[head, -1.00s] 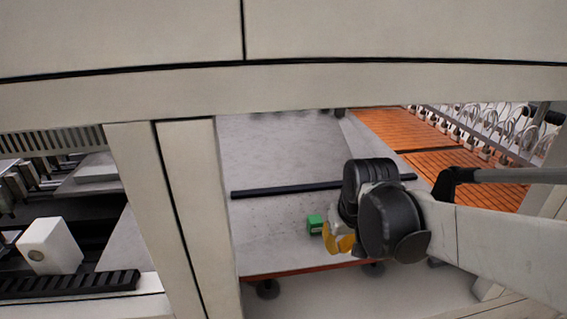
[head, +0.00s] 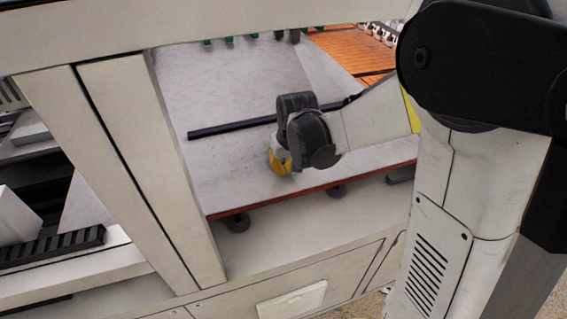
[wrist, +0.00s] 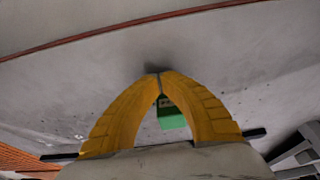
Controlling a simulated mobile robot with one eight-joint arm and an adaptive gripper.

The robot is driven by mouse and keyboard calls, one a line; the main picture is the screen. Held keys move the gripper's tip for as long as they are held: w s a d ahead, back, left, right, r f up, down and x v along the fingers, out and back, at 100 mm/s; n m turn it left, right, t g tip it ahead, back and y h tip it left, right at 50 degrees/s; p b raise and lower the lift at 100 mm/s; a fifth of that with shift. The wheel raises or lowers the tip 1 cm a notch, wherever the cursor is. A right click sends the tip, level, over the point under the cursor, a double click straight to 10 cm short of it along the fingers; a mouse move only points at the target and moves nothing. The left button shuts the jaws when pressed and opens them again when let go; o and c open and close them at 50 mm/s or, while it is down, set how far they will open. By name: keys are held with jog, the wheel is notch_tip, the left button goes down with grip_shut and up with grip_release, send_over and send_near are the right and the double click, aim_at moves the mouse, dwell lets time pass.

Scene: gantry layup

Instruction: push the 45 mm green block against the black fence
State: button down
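The green block (wrist: 171,115) shows in the wrist view through the arch between my yellow fingers. It stands on the grey table beyond the fingers, on the fence side. In the head view it is hidden behind my gripper. My gripper (wrist: 158,74) has its fingertips together with nothing pinched between them; in the head view its yellow fingers (head: 280,163) are low over the table, on the near side of the fence. The black fence (head: 228,128) is a long thin bar across the table. Its ends show beside my gripper in the wrist view (wrist: 256,133). I cannot tell whether block and fence touch.
The grey table (head: 240,185) has a red-orange front edge (head: 320,188). A pale gantry post (head: 135,150) stands at the left, with a crossbeam above. Orange slatted panels (head: 345,48) lie at the back right. Table left of my gripper is clear.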

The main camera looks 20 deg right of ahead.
aim_at(266, 133)
jog(key=shift+w, duration=0.65)
jog(key=w+b, duration=0.2)
jog(key=w, duration=1.5)
jog(key=shift+w, duration=0.15)
jog(key=shift+r, duration=0.15)
jog(key=shift+r, duration=0.1)
